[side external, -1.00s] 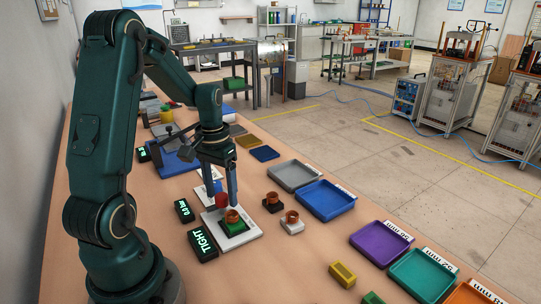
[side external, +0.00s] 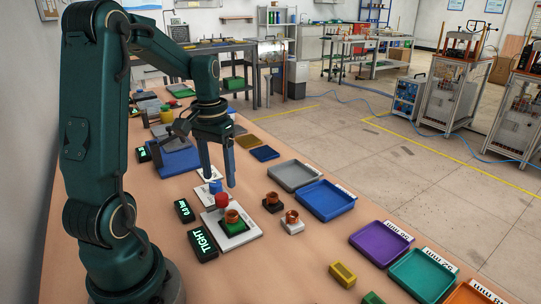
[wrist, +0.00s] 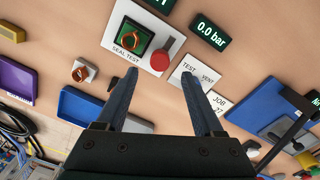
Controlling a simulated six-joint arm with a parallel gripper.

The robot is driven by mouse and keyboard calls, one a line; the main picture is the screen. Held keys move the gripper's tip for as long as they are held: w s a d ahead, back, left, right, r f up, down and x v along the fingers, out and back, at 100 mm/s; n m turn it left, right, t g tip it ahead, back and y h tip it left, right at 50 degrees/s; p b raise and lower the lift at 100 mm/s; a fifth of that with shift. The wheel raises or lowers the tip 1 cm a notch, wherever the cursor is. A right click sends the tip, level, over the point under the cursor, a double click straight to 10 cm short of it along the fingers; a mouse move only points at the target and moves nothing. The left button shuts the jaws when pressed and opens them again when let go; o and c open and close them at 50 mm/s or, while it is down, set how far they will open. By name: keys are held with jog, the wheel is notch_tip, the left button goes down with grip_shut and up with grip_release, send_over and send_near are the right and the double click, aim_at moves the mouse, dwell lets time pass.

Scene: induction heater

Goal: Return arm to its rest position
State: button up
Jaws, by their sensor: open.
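My gripper (side external: 219,182) is open and empty, its two fingers pointing down above the bench behind the seal test plate (side external: 246,239). In the wrist view my gripper (wrist: 160,75) has nothing between its fingertips. The plate, labelled SEAL TEST, bears a green block (side external: 235,227) with a copper-coloured ring (side external: 232,216) on it, and a red knob (side external: 222,200) beside it. The fingers are apart from all of these. The arm is bent, with its upper link standing upright.
A TIGHT display (side external: 203,242) and a 0.0 bar display (side external: 184,210) stand left of the plates. Two more copper-coloured rings (side external: 273,197) (side external: 292,216) sit on small blocks at right. A grey tray (side external: 312,184) and blue tray (side external: 347,208) lie farther right. A blue fixture (side external: 178,162) stands behind.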

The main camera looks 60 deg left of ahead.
jog(key=w+d+r+m+t+y, duration=0.1)
jog(key=d+r+m+t, duration=0.1)
jog(key=d+r+m, duration=0.5)
jog(key=s+d+n+t, duration=0.1)
jog(key=s+d+t, duration=0.2)
jog(key=s+d, duration=0.3)
jog(key=d, duration=0.4)
jog(key=shift+s+d+f+n+h, duration=0.3)
jog(key=shift+s+d+n+h, duration=0.05)
jog(key=shift+d+n+h, duration=0.05)
